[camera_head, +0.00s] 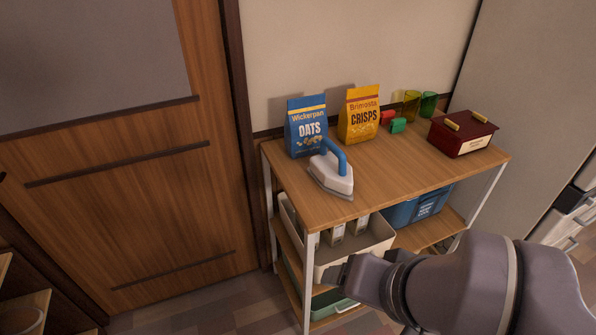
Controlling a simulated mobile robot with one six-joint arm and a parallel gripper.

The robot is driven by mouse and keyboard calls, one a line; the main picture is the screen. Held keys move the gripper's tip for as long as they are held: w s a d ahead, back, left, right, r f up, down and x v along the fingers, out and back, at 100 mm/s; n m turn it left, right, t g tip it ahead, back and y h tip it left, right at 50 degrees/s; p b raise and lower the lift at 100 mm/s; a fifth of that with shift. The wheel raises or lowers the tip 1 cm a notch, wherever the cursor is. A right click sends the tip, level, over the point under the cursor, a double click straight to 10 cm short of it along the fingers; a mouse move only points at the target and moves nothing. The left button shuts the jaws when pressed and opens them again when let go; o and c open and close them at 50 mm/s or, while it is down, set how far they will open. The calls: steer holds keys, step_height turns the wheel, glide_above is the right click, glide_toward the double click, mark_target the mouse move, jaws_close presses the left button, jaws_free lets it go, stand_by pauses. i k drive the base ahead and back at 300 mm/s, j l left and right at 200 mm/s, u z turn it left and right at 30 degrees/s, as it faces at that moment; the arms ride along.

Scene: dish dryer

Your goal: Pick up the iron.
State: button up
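The iron (331,180) is white with a blue handle. It lies flat on the wooden shelf top (400,182), near the left end, in front of the blue oats bag. My arm reaches in from the lower right. My gripper (336,274) is at the arm's left end, lower in the picture than the iron and apart from it. Its fingers are small and dark here, so their opening is unclear.
A blue oats bag (306,128) and a yellow crisps bag (359,115) stand behind the iron. A dark red box (461,135) and green and yellow glasses (411,105) are further right. A white bin (376,241) and blue bin (419,209) sit below. The shelf top's front middle is clear.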

mark_target(330, 170)
steer(key=i+z, duration=0.5)
steer(key=i+j+z, duration=0.2)
steer(key=z, duration=0.3)
steer(key=i+j, duration=0.05)
steer(key=i, duration=0.05)
